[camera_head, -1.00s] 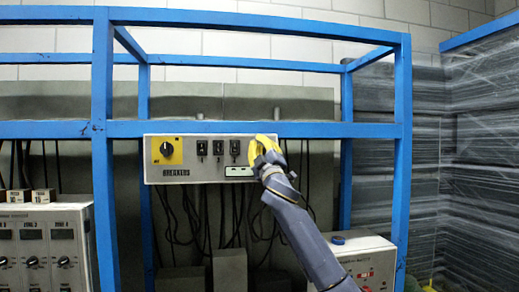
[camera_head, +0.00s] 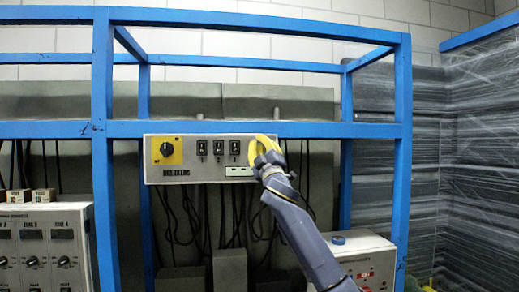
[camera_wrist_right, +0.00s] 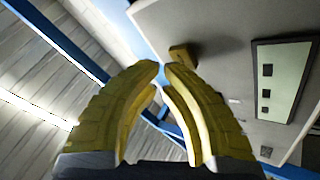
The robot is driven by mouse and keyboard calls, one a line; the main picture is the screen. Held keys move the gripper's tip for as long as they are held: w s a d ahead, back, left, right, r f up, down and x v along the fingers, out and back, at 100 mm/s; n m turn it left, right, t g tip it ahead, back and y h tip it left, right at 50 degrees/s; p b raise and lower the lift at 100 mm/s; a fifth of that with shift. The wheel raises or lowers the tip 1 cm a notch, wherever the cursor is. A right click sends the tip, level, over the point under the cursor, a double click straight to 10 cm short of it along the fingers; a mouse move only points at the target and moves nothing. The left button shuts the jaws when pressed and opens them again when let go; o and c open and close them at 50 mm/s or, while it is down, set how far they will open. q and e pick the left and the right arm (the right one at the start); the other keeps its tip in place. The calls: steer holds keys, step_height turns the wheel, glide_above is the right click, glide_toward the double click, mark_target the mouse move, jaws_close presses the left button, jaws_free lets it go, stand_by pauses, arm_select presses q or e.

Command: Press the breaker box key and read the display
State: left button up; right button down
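The breaker box (camera_head: 211,180) is a pale panel on the blue frame, with a yellow-backed rotary switch (camera_head: 167,150), dark breaker switches (camera_head: 219,149) and a small pale display window (camera_head: 239,171). My right gripper (camera_head: 263,143) is at the box's right end and hides part of it. In the right wrist view its yellow fingers (camera_wrist_right: 160,68) are shut, tips close together, with nothing seen between them. A small brownish key (camera_wrist_right: 183,54) stands out from the panel just beyond the tips; I cannot tell whether they touch. The pale green display (camera_wrist_right: 281,82) with dark squares is to its right. My left gripper is out of view.
Blue frame posts (camera_head: 102,170) and a crossbar (camera_head: 350,130) surround the box. Dark cables hang below it. Wrapped stacks fill the right.

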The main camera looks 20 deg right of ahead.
steer(key=shift+s, duration=0.5)
steer(key=shift+s+a, duration=0.15)
steer(key=shift+s, duration=1.1)
steer(key=shift+s+a, duration=0.1)
steer(key=shift+s, duration=1.15)
